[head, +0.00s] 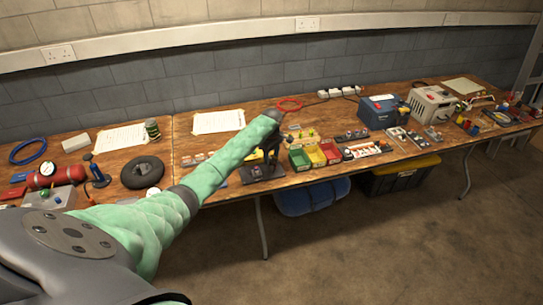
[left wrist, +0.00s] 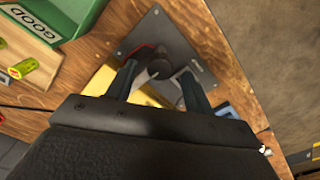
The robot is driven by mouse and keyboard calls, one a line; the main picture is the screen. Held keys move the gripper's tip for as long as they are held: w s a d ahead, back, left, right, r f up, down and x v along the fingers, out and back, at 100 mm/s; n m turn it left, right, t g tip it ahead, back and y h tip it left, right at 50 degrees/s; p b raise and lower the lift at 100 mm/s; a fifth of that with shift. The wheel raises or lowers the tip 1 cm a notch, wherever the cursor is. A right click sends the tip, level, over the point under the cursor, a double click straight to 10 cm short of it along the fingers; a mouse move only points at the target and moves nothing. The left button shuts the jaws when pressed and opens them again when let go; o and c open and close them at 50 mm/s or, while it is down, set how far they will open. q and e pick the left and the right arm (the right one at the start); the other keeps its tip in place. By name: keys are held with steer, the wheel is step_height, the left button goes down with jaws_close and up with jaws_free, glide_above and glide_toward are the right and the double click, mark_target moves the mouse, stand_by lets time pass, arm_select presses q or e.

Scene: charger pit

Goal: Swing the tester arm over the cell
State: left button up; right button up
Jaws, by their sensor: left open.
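The tester's dark grey base plate (head: 262,173) lies near the table's front edge, and it fills the upper middle of the left wrist view (left wrist: 182,40). A dark rounded part (left wrist: 158,67), perhaps the end of the tester arm, stands over the plate. My left gripper (head: 270,155) is over the tester; in the left wrist view its open fingers (left wrist: 158,76) sit on either side of the dark part. I cannot tell whether they touch it. A yellow piece (left wrist: 148,99) shows partly behind the fingers. I cannot make out the cell. My right gripper is not in view.
Close right of the tester stand green (head: 299,160), yellow (head: 316,156) and red (head: 332,152) bins; the green one reads GOOD in the left wrist view (left wrist: 38,20). A blue box (head: 378,112) and a beige machine (head: 432,105) stand farther right. Paper sheets (head: 218,122) lie behind.

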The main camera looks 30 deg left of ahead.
arm_select(q)
steer(key=shift+f, duration=0.75)
jaws_close()
